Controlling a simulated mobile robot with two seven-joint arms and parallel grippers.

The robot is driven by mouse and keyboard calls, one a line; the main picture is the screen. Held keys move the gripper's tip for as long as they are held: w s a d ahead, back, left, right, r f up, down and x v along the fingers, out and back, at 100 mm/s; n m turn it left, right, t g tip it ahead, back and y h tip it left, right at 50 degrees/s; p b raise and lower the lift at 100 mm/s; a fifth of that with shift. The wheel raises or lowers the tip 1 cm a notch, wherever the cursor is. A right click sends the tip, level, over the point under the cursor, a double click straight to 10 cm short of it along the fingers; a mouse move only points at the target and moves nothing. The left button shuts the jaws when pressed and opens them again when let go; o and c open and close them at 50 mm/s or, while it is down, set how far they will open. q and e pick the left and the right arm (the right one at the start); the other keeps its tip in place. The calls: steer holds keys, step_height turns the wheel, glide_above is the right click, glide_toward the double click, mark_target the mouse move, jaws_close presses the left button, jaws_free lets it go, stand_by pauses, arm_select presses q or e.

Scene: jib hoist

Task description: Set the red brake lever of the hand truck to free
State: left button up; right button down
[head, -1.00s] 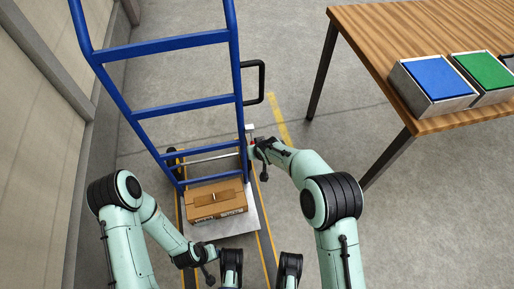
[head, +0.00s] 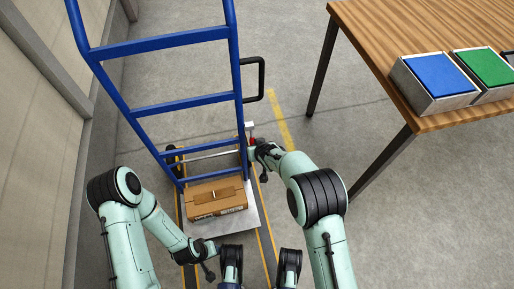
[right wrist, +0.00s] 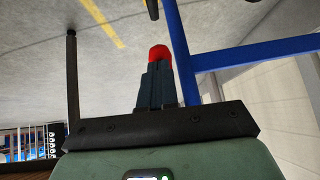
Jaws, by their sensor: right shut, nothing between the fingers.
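The blue hand truck (head: 182,106) stands left of centre in the head view, with a brown box (head: 216,198) on its grey toe plate (head: 243,220). The red brake lever (head: 251,140) shows as a small red piece at the truck's lower right, beside a small white plate (head: 249,126). My right gripper (head: 256,152) is just below it. In the right wrist view the red lever end (right wrist: 158,52) appears right at the tips of my shut, empty right fingers (right wrist: 155,72); contact cannot be told. My left gripper (head: 212,251) is low, near the toe plate; its fingers are unclear.
A wooden table (head: 420,40) with a blue-topped box (head: 435,80) and a green-topped box (head: 484,68) stands at the right. A wall (head: 40,90) runs along the left. The floor between truck and table is clear, with yellow lines.

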arm_select(q)
step_height(320, 180, up, 7)
steer(key=w+d+t+p, duration=0.1)
steer(key=w+d+p, duration=0.1)
steer(key=p, duration=0.2)
steer(key=shift+d+f, duration=0.15)
steer(key=shift+f, duration=0.05)
arm_select(e)
steer(key=v, duration=1.3)
steer(key=shift+r, duration=0.15)
arm_select(q)
steer(key=shift+w, duration=0.1)
arm_select(e)
steer(key=shift+s+d, duration=0.1)
steer(key=shift+s, duration=0.05)
